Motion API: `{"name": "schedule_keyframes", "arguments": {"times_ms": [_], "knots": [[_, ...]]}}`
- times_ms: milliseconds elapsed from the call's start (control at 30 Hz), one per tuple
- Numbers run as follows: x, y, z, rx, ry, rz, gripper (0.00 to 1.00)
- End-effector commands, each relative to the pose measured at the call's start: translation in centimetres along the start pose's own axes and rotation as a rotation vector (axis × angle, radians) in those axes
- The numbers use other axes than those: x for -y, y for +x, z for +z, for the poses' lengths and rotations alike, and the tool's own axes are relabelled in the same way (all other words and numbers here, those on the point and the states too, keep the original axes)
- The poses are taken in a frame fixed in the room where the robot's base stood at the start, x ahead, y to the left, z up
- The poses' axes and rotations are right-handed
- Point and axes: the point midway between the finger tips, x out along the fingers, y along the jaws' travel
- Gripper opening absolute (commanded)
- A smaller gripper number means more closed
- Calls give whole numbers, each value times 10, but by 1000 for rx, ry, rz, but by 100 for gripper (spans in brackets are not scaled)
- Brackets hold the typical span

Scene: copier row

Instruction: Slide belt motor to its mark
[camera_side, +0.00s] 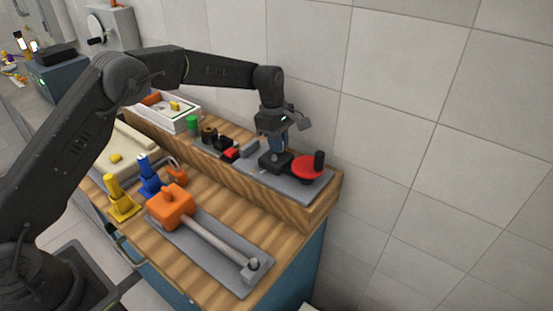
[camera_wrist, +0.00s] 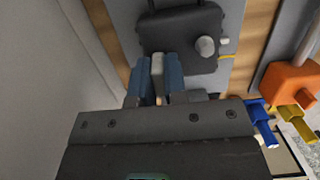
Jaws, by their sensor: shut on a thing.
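The belt motor appears to be the dark block (camera_side: 275,162) on a long grey plate (camera_side: 262,178) on the raised wooden shelf. My gripper (camera_side: 278,148) points down over it, its blue fingers at the block's top. In the wrist view my gripper (camera_wrist: 157,66) is shut on a light grey part between its fingers, beside the dark block (camera_wrist: 180,36) with a grey round stub on it. A red disc (camera_side: 305,168) lies right of the block, close to it, with an upright black cylinder (camera_side: 319,159) at its far edge. I cannot make out a mark.
A grey block (camera_side: 248,148), a small red piece (camera_side: 231,154), dark parts and a green cylinder (camera_side: 193,124) stand left along the shelf. A tiled wall is behind.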

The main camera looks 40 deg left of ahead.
Motion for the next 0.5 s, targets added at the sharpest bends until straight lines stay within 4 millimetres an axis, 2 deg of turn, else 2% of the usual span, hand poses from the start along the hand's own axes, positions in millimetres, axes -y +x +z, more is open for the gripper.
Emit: {"name": "schedule_keyframes", "arguments": {"times_ms": [267,500], "knots": [[0,0,-1,0,0,-2,0],[0,-2,-9,-1,-2,-2,0]]}}
